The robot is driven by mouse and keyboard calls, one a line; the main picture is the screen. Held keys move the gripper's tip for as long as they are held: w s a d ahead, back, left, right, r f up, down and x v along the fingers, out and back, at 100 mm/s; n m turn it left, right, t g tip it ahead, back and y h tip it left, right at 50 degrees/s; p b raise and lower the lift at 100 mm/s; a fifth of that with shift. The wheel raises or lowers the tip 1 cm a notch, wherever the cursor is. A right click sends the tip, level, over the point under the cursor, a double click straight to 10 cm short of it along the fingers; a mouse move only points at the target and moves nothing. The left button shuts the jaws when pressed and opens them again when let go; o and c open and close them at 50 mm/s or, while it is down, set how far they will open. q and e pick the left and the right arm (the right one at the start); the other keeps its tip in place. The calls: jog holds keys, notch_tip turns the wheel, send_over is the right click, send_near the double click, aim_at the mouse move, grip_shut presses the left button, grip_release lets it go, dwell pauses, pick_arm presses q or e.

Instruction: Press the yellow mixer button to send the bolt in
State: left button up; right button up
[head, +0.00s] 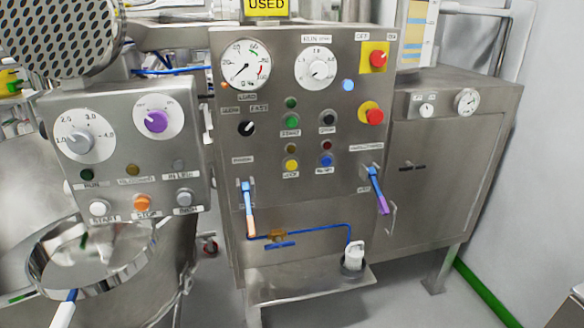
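The yellow button (291,165) is a small round push button low on the steel control panel (335,205), in the middle of the head view. A dim amber lamp (291,148) sits just above it and a small label is below it. A blue button (326,160) is to its right, and a green button (292,122) is above it. Nothing covers the yellow button. I cannot make out a bolt. Neither of my grippers is in view.
Blue-handled levers with an orange tip (249,210) and a purple tip (378,190) stick out below the buttons. Red stop knobs (374,116) are at the upper right. A separate control box (120,185) and a steel vessel (95,285) stand at left. Grey floor shows lower right.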

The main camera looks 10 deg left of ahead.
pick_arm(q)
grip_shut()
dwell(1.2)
